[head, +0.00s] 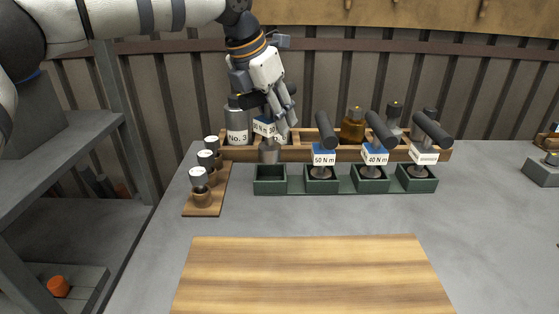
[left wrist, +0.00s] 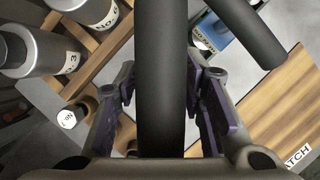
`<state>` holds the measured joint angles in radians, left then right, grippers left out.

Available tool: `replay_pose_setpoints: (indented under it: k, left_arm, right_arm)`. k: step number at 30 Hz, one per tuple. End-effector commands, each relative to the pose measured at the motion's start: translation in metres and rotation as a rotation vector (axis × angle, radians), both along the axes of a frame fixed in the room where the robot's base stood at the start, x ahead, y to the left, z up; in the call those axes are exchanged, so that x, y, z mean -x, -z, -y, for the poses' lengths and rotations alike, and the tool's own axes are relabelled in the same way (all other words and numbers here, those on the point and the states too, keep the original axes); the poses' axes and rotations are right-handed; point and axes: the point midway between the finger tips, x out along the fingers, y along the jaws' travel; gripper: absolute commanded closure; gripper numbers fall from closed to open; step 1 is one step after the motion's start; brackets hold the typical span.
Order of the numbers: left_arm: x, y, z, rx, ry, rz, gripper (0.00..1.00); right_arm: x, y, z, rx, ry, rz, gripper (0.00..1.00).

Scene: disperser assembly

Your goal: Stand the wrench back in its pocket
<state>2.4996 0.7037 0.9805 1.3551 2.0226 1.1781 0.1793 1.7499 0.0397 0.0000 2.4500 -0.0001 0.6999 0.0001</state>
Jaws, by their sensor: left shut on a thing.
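My left gripper (head: 278,112) is shut on a wrench (head: 263,128) with a dark handle and a blue-and-white label that seems to read 30 N m. In the left wrist view the wrench's dark handle (left wrist: 160,85) lies between the fingers. The wrench hangs above and slightly behind the empty green pocket (head: 269,187) at the left end of the pocket row; its grey lower end (head: 268,153) appears clear of it. My right gripper is in neither view.
Wrenches marked 50 N m (head: 324,159) and 40 N m (head: 375,158), and another (head: 425,157), stand in the other pockets. Behind is a wooden rack (head: 240,153) with bottles. A wooden board (head: 310,275) lies in front.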

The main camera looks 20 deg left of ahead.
Motion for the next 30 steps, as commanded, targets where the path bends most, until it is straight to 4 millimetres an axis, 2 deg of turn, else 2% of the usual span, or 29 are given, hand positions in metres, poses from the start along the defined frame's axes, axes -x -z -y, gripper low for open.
replay_pose_setpoints:
  k: [3,8,12,22,23,24,25,30]
  left_arm:
    - [0.000,0.020,0.000,0.002,0.000,0.003,1.00]
    - [0.000,0.038,0.000,0.001,0.001,0.004,1.00]
    - [0.000,0.062,0.000,0.000,0.000,0.004,1.00]
    - [-0.001,0.066,0.001,0.002,0.001,0.007,1.00]
    - [0.000,0.067,0.000,0.001,0.001,0.004,0.57]
    - [0.000,0.067,0.000,0.001,0.001,0.003,0.48]
    - [0.000,0.067,0.000,0.000,0.000,0.003,0.44]
    - [0.000,0.067,0.000,0.000,0.000,0.003,0.44]
  right_arm:
    - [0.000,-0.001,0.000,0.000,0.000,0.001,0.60]
    - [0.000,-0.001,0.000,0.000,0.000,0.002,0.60]
    - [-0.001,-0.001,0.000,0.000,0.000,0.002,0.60]
    - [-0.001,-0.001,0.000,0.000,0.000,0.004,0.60]
    - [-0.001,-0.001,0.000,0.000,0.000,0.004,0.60]
    - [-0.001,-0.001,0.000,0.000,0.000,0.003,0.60]
    - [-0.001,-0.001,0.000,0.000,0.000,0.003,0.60]
    - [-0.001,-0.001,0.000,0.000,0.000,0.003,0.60]
